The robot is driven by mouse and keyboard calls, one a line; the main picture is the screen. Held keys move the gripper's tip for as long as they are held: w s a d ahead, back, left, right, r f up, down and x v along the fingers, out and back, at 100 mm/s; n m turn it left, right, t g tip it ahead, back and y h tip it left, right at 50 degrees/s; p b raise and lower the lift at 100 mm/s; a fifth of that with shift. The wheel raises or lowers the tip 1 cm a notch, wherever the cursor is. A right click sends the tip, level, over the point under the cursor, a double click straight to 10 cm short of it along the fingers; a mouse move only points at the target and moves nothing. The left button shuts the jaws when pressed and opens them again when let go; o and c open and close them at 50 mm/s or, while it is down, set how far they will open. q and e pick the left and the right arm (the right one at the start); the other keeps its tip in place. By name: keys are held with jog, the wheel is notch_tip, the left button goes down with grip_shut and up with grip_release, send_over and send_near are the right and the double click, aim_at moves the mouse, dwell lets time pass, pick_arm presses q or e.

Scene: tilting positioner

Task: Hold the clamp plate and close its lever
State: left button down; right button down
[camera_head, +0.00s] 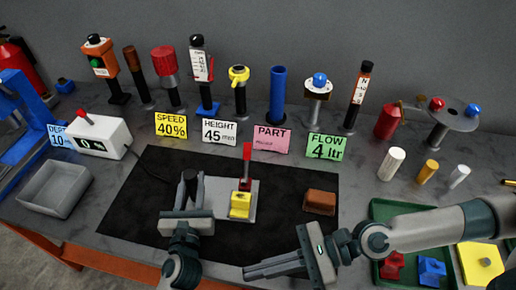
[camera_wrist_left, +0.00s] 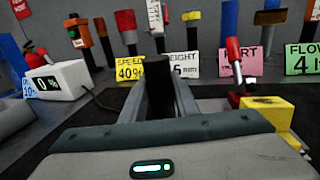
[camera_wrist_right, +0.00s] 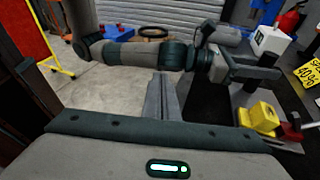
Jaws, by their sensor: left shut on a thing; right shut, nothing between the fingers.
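The clamp plate (camera_head: 219,195) is a grey plate on the black mat, with a yellow block (camera_head: 240,205) at its right. Its red lever (camera_head: 247,160) stands upright behind the block, and also upright in the left wrist view (camera_wrist_left: 233,65). My left gripper (camera_head: 190,182) is at the plate's left part. It is shut on a dark upright piece (camera_wrist_left: 158,85), which looks like the plate's grip; the fingers partly hide it. My right gripper (camera_head: 250,271) is shut and empty, in front of the plate and apart from it. The right wrist view shows the yellow block (camera_wrist_right: 259,116) right of the fingers.
A brown block (camera_head: 320,201) lies on the mat right of the plate. A green tray (camera_head: 385,210) with coloured parts is under my right arm. A grey bin (camera_head: 55,190) and a display box (camera_head: 98,137) are at left. Several upright tools and cards line the back.

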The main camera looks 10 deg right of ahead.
jog(key=w+a+r+n+t, duration=0.2)
jog(key=w+r, duration=0.1)
jog(key=w, duration=0.5)
jog(key=n+t+h, duration=0.2)
jog(key=t, duration=0.3)
send_near(246, 164)
jog(key=s+a+r, duration=0.1)
jog(key=a+r, duration=0.1)
jog(key=a, duration=0.2)
jog(key=w+d+f+t+h, duration=0.1)
jog(key=w+d+h, duration=0.1)
jog(key=w+d, duration=0.3)
jog(key=d, duration=0.3)
jog(key=shift+w+d+f+t, duration=0.25)
jog(key=shift+d+f+t, duration=0.05)
jog(key=shift+f+t, duration=0.1)
jog(key=shift+a, duration=0.1)
jog(key=x, duration=1)
jog(key=shift+w+f, duration=0.1)
jog(key=shift+s+a+r, duration=0.25)
jog(key=shift+s+r, duration=0.3)
jog(key=shift+s, duration=0.2)
jog(key=shift+s+a+r, duration=0.4)
jog(key=shift+s+r, duration=0.25)
jog(key=shift+r, duration=0.05)
